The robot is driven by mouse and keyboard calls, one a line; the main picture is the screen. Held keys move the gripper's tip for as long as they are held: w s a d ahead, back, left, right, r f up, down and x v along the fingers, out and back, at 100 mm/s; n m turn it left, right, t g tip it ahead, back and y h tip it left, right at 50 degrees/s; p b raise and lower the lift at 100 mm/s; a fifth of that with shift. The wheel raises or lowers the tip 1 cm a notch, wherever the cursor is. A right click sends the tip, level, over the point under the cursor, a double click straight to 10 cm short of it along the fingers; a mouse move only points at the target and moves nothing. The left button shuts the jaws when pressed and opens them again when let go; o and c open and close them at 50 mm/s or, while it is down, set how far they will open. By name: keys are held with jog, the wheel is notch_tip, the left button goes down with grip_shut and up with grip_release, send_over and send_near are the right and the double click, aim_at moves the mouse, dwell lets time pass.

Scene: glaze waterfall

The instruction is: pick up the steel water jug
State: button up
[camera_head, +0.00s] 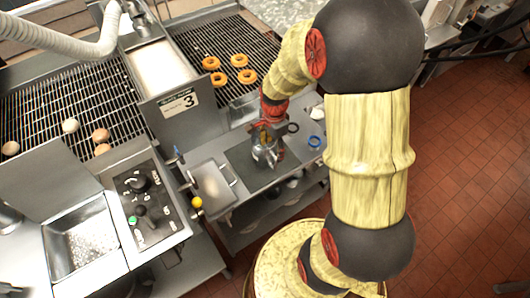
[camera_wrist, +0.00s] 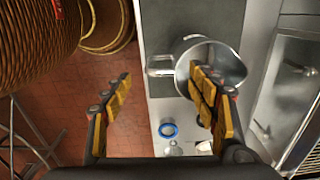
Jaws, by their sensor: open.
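The steel water jug (camera_wrist: 226,62) is a shiny metal vessel seen from above in the wrist view, with its mouth towards the camera. Its handle (camera_wrist: 152,66) points left in that view. My gripper (camera_wrist: 162,80) is open and empty, its yellow-padded fingers spread. The handle shows between and just beyond the fingertips, while the right finger overlaps part of the jug's body. I cannot tell whether any finger touches it. In the head view the jug (camera_head: 264,154) stands on a dark mat (camera_head: 240,158), partly hidden by my gripper.
A blue ring (camera_wrist: 168,130) lies on the counter near the jug. Racks hold doughnuts (camera_head: 211,62) behind. Red tiled floor (camera_head: 465,190) is open at right.

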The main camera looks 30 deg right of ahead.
aim_at(273, 154)
jog(key=f, duration=0.2)
jog(key=f+b, duration=0.1)
jog(key=f, duration=0.4)
jog(key=shift+d+f+b, duration=0.2)
jog(key=shift+d+b, duration=0.05)
jog(key=shift+b, duration=0.05)
jog(key=shift+c, duration=0.3)
grip_shut()
dwell(0.5)
